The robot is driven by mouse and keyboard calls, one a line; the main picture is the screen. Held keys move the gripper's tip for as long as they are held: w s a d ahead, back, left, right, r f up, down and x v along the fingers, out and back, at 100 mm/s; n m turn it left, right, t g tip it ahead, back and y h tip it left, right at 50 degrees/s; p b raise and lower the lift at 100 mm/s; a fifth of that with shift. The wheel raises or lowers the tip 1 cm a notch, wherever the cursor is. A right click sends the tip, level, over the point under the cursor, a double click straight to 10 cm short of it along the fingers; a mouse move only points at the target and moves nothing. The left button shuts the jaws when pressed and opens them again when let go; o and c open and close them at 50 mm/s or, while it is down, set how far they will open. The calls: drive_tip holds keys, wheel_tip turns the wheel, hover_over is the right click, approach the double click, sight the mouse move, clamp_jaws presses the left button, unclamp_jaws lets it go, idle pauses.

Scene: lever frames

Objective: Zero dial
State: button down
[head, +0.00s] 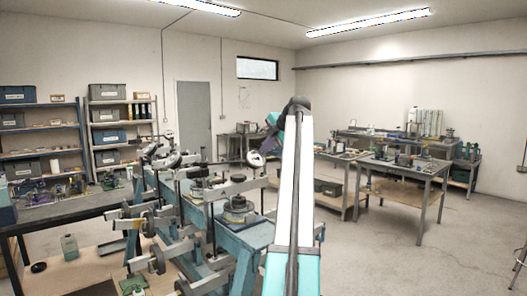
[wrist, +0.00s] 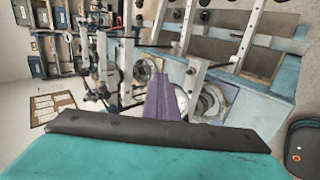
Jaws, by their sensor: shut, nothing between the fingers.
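The blue lever frame (head: 238,243) stands in front of me, with several grey levers and round parts along it. A white-faced dial (head: 255,159) stands on it just left of my arm in the head view; its reading is too small to tell. Another round dial (head: 174,159) is farther left. My gripper (head: 272,121) is raised above the frame, largely hidden by my own arm. In the wrist view its purple fingers (wrist: 163,85) are shut and empty. A pale round face (wrist: 181,100) shows right beside them, partly covered; I cannot tell whether they touch.
A workbench (head: 60,208) and shelves (head: 40,130) stand at the left. Tables with equipment (head: 405,170) stand at the back right. The floor at right (head: 400,255) is clear. Upright posts and levers (wrist: 190,35) crowd around the fingers in the wrist view.

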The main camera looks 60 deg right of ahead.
drive_tip(key=shift+d+r+p, duration=0.1)
drive_tip(key=shift+d+p, duration=0.25)
drive_tip(key=shift+p, duration=0.25)
idle(0.3)
drive_tip(key=v, duration=0.6)
drive_tip(key=shift+d+p, duration=0.15)
drive_tip(key=shift+p, duration=0.25)
idle(0.4)
